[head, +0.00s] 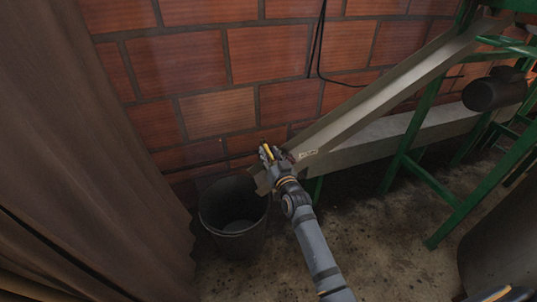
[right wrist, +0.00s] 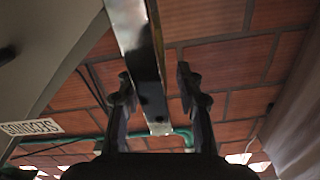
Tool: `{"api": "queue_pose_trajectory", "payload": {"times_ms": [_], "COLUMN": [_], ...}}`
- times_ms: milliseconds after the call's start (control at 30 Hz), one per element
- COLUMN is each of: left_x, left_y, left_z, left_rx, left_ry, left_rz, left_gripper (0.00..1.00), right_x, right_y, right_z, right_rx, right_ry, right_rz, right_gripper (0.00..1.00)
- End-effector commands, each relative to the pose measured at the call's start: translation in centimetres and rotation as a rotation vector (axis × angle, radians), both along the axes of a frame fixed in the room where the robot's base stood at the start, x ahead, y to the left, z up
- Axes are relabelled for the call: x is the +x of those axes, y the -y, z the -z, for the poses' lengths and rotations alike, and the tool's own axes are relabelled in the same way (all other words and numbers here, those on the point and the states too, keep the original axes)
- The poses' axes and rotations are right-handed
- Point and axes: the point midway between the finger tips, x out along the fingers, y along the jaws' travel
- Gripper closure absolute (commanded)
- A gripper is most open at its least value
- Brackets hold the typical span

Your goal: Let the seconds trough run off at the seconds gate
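The seconds trough (head: 375,100) is a grey metal chute that slopes down from upper right to lower left. Its low end sits over the rim of a dark bucket (head: 235,222). A small white label is on its side; in the right wrist view the label (right wrist: 32,128) reads "SECONDS". My right gripper (head: 268,153) is at the trough's low end. In the right wrist view the gripper (right wrist: 155,82) is open, with a shiny metal strip (right wrist: 138,50), perhaps the gate, between its spread fingers. I cannot tell whether they touch it. My left gripper is out of view.
A green steel frame (head: 415,140) stands at the right, with a dark cylinder (head: 494,90) beside it. A brick wall (head: 215,75) is close behind. A brown curtain (head: 85,150) hangs at the left. The floor (head: 375,250) in front is mostly clear.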

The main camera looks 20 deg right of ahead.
Motion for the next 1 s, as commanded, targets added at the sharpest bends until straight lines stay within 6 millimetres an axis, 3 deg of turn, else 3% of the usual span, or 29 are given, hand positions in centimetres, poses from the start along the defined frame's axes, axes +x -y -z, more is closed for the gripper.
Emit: {"api": "queue_pose_trajectory", "payload": {"times_ms": [133, 367, 633, 1000], "left_x": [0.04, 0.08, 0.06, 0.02], "left_y": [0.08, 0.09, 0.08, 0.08], "left_z": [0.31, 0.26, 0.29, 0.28], "left_rx": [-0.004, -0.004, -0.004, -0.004], "left_ry": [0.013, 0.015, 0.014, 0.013], "left_rz": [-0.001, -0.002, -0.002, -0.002], "left_gripper": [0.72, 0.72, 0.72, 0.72], "right_x": [1.04, 1.12, 1.1, 1.08], "right_y": [-0.03, -0.03, -0.03, -0.05], "right_z": [0.02, -0.01, 0.0, 0.01], "right_rx": [-0.002, -0.001, -0.001, 0.0], "right_ry": [0.0, -0.001, -0.001, -0.001], "right_rz": [0.0, 0.0, 0.0, 0.0], "right_gripper": [0.64, 0.64, 0.98, 1.0]}}
